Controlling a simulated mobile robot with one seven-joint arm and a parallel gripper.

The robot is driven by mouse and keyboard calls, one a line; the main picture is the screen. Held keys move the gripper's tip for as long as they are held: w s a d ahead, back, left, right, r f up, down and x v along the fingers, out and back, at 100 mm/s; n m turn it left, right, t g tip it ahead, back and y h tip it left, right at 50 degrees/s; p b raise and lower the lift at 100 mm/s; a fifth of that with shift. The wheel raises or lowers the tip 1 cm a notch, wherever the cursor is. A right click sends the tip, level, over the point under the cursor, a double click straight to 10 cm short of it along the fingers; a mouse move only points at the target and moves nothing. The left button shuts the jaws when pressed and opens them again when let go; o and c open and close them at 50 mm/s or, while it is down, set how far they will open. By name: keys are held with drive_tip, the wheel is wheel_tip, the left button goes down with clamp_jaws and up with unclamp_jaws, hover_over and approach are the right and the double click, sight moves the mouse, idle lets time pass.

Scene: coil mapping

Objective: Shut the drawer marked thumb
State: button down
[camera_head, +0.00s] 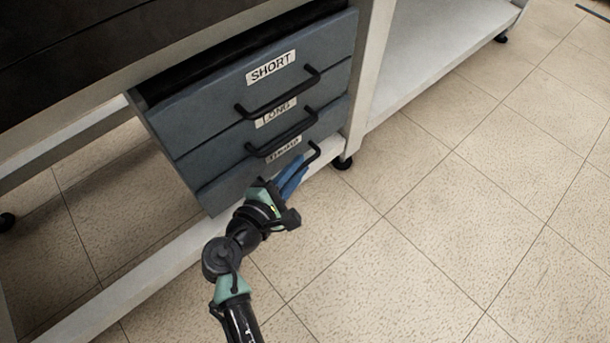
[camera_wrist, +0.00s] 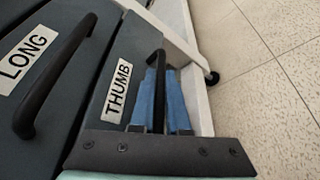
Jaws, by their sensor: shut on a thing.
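The drawer marked THUMB (camera_head: 225,187) is the lowest of three blue-grey drawers.
The drawers marked SHORT (camera_head: 225,93) and LONG (camera_head: 215,139) are above, each with a black handle. A pale bench frame (camera_head: 362,75) with a low rail (camera_head: 165,262) surrounds them. A caster (camera_head: 343,162) stands close to the right. The tiled floor (camera_head: 440,220) is clear.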

drive_tip(key=shift+w+a, duration=0.55)
drive_tip(key=shift+w, duration=0.1)
drive_tip(key=c, duration=0.9)
unclamp_jaws()
drive_tip(key=shift+w, duration=0.1)
drive_tip(key=shift+r, duration=0.15)
drive_tip(key=p+v, duration=0.6)
drive_tip(key=v, duration=0.7)
